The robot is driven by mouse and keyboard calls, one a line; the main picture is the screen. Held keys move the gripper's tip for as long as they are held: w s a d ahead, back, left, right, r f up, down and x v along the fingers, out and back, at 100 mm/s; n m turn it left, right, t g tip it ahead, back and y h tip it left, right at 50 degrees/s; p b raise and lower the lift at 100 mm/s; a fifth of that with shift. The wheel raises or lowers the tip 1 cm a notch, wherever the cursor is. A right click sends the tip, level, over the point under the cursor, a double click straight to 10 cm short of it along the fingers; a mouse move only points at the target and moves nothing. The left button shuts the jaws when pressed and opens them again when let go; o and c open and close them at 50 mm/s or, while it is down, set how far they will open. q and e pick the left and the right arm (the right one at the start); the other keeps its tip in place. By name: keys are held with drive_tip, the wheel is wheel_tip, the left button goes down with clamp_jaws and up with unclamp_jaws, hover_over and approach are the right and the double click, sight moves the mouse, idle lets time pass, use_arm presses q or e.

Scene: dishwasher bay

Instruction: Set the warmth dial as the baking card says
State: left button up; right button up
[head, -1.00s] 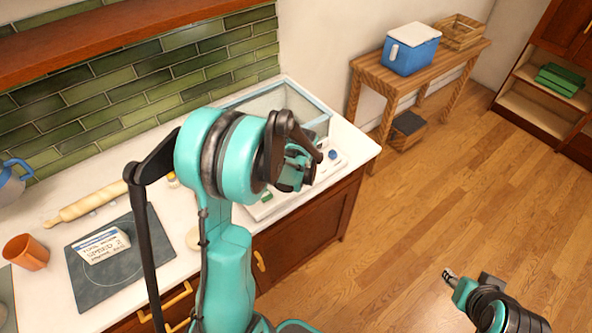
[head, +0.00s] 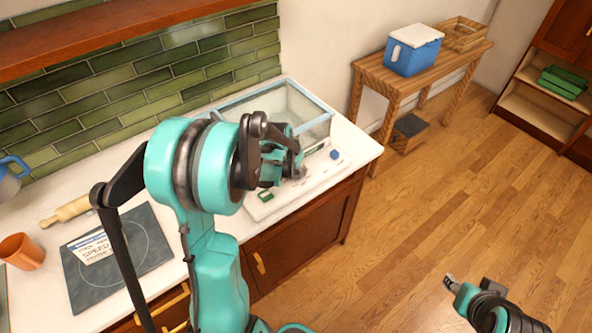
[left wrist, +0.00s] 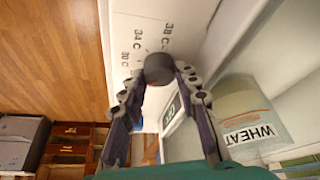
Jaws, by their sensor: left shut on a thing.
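The proofer, a clear glass box (head: 315,124) on a white base (head: 318,186), stands at the counter's right end. In the left wrist view its white panel has marks reading 30 C, 34 C and 38 C beside a dark round knob (left wrist: 158,68). My left gripper (head: 298,173) is at this panel. The left wrist view shows its two fingers closed on either side of the dark knob.
A blue knob (head: 335,154) and a small green display (head: 264,195) are on the base. A WHEAT label (left wrist: 250,133) shows beside the left gripper. A rolling pin (head: 67,211) and an orange cup (head: 22,251) are at left. The floor at right is clear.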

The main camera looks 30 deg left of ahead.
idle(0.3)
use_arm(q)
drive_tip(key=o, duration=1.2)
drive_tip(key=shift+c, duration=0.2)
